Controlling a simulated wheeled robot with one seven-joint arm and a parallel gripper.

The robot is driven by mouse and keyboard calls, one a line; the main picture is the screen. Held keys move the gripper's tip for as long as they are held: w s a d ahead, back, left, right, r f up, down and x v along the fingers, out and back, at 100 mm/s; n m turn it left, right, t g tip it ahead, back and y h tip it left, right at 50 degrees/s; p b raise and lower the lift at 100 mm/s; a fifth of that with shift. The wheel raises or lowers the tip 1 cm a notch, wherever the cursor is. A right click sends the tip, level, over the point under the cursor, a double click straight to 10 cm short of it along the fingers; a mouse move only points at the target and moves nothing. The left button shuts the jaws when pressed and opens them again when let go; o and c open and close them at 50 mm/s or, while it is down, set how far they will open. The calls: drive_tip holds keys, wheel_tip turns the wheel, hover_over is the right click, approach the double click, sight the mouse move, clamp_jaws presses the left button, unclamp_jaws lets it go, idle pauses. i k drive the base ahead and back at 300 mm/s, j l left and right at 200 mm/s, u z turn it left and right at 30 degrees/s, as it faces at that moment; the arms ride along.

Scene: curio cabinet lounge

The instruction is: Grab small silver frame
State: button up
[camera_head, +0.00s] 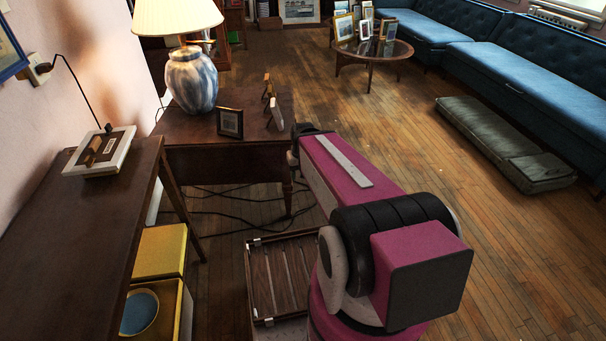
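Several small picture frames are in view, and I cannot tell for certain which is the small silver one. On the brown side table (190,128), a dark-edged frame (230,123) stands facing me. To its right, a pale-edged frame (276,112) stands nearly edge-on, with a brown-backed frame (268,86) behind it. More frames, some silvery or gold (344,27), stand on the round coffee table (373,53) at the back. My magenta arm reaches from the lower right toward the side table's right edge. My gripper is not visible.
A blue-and-white lamp (191,80) stands on the side table. A white-edged frame (101,152) lies on the dark left desk (75,230). A slatted wooden piece (281,275) and yellow boxes (160,251) are low down. A green cushion (503,142) lies right; open floor lies between.

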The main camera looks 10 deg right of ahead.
sight(274, 107)
drive_tip(key=k+l+u, duration=0.15)
drive_tip(key=l+u, duration=0.15)
drive_tip(key=k+l+u, duration=0.2)
drive_tip(key=l+u, duration=0.15)
drive_tip(key=u, duration=1.8)
drive_tip(key=z, duration=2.15)
